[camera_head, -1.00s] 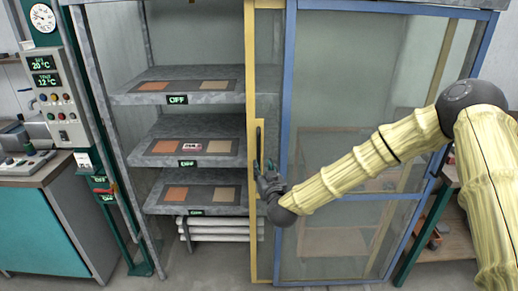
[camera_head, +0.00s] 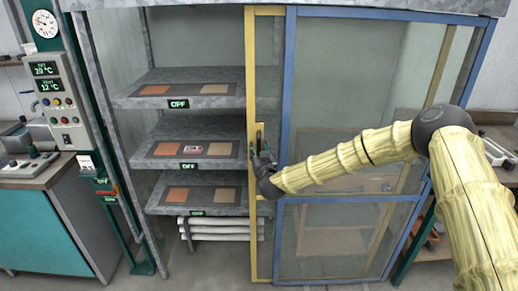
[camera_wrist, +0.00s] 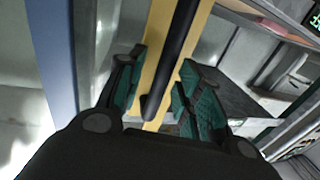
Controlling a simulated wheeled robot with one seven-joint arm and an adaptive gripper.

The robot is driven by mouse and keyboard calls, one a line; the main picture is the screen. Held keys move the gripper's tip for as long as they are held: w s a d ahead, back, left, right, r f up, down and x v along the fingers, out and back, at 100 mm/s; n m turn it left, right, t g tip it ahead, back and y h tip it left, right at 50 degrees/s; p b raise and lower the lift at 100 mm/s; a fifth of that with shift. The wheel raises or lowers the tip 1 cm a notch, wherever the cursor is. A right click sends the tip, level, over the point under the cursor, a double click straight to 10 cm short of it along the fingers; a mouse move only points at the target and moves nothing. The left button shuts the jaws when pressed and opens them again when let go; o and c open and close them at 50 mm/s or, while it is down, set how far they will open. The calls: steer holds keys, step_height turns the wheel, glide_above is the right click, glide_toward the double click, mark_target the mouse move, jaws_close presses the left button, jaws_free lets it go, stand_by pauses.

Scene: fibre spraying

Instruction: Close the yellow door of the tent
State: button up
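The yellow door (camera_head: 251,60) stands at the middle of the tent, overlapping the blue-framed door; the tent's left side is open. Its black upright handle (camera_head: 260,132) also shows in the wrist view (camera_wrist: 178,45), in front of the yellow frame strip (camera_wrist: 157,45). My gripper (camera_head: 262,158) is at the handle's lower part. In the wrist view my gripper (camera_wrist: 161,80) is open, with a teal-padded finger on each side of the handle. Gaps show between pads and handle, and the handle's lower end lies between the fingers.
The blue-framed door (camera_head: 287,80) covers the right side. Several grey shelves (camera_head: 190,98) with brown and tan panels stand in the open left side; a small red-and-white item (camera_head: 194,149) lies on the middle one. A control panel (camera_head: 58,100) and a teal cabinet (camera_head: 45,225) are at left.

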steer(key=shift+w, duration=0.15)
jaws_close()
